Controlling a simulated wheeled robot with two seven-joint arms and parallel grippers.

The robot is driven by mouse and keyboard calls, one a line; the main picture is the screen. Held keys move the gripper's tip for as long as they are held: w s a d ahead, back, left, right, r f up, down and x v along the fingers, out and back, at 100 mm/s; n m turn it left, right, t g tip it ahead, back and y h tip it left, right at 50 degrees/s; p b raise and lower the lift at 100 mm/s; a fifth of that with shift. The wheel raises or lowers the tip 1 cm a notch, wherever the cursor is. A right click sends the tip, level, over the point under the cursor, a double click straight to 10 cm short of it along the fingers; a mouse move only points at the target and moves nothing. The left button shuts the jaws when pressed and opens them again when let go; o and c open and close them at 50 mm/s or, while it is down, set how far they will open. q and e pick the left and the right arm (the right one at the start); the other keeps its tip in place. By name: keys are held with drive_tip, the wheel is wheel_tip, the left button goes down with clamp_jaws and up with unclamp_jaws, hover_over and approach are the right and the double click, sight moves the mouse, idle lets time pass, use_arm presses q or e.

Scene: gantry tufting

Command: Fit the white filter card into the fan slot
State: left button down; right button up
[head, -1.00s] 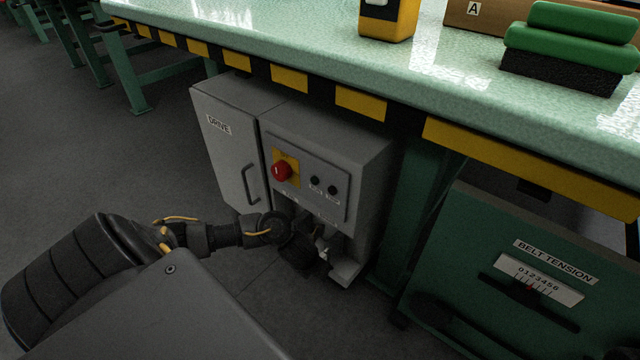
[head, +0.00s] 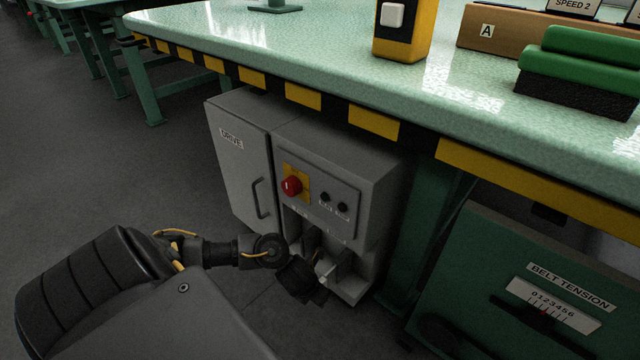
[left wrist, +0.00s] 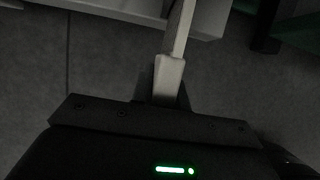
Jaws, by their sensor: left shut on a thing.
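My left gripper (head: 312,284) is low in front of the grey drive cabinet (head: 236,150). It is shut on a pale, narrow piece, which shows in the left wrist view (left wrist: 168,75) almost edge-on, pointing away from the fingers. This looks like the filter card; only a small white bit of it (head: 325,268) shows in the head view. Behind it is the dark recess (head: 312,238) at the cabinet's lower front, below the switch panel. The slot itself is too dark and partly covered to make out. My right gripper is in neither current view.
A red knob (head: 291,186) sits on the cabinet front. The green worktop (head: 300,50) overhangs the cabinet with a yellow-and-black edge. A green belt tension unit (head: 480,250) stands to the right. The floor (head: 110,190) to the left is clear.

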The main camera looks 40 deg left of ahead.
use_arm(q)
drive_tip(key=shift+s, duration=1.55)
